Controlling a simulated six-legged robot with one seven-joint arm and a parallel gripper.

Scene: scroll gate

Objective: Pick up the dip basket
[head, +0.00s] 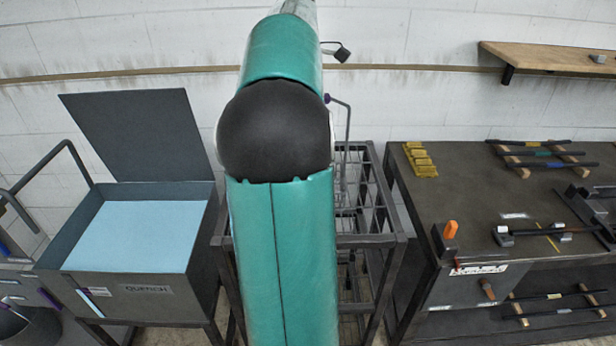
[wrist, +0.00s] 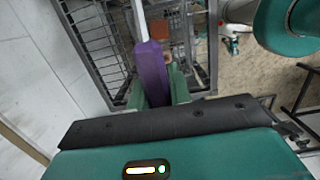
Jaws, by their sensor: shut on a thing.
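The dip basket shows by its purple grip (wrist: 152,68) in the wrist view, with a pale rod running up from it. My gripper (wrist: 158,88) has its green fingers closed on this grip. In the head view my arm covers the gripper and most of the basket. A bent grey rod of the basket (head: 348,128) and a bit of purple show just right of the arm, above the dark metal rack (head: 372,240). I cannot tell whether the basket rests in the rack or hangs clear of it.
An open quench tank (head: 150,305) with pale blue liquid and a raised lid stands left of the rack. A dark workbench (head: 470,190) with bars and yellow blocks stands right. A wooden shelf (head: 550,57) is on the white wall behind. The wrist view also shows the rack (wrist: 85,40).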

